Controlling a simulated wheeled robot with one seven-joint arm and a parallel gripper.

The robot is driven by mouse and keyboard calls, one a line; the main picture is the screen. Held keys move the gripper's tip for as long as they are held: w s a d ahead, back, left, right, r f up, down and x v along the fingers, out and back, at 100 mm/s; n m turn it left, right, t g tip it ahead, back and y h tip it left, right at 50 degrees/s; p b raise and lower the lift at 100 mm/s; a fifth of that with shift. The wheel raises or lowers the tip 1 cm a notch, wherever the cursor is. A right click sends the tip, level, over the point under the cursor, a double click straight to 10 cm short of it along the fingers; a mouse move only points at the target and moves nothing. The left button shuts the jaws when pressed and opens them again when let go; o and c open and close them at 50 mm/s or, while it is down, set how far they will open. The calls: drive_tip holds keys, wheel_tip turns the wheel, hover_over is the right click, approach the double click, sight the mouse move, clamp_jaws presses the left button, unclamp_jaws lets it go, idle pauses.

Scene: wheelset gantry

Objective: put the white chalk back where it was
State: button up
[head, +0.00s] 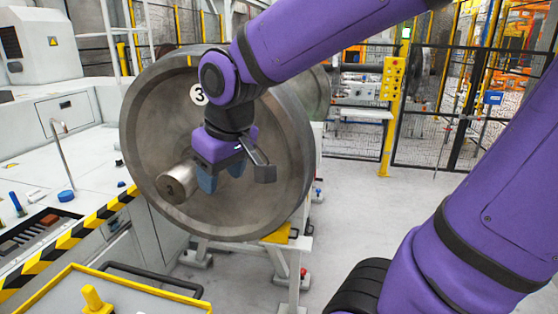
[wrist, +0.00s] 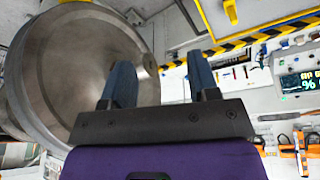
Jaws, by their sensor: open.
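My gripper (head: 222,178) is open and points down in front of the large steel wheel (head: 270,130). In the wrist view its two blue fingers (wrist: 160,75) stand apart with nothing between them. I cannot pick out the white chalk for certain. Small pale pieces (head: 37,194) lie on the white bench (head: 85,165) at the left in the head view, too small to identify. Small items also lie along the bench in the wrist view, and I cannot tell whether one is the chalk.
The wheel's axle stub (head: 178,183) sticks out close to my gripper. A blue round cap (head: 66,196) and a bent metal tube (head: 62,160) stand on the bench. A yellow-black striped edge (head: 100,215) borders it. A yellow-rimmed cart (head: 130,292) is in front.

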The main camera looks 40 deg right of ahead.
drive_tip(key=s+d+r+m+t, duration=0.1)
drive_tip(key=s+d+r+m, duration=0.1)
drive_tip(key=s+d, duration=0.3)
drive_tip(key=s+r, duration=0.1)
drive_tip(key=s, duration=0.3)
drive_tip(key=shift+s+r, duration=0.15)
drive_tip(key=shift+r, duration=0.25)
idle(0.5)
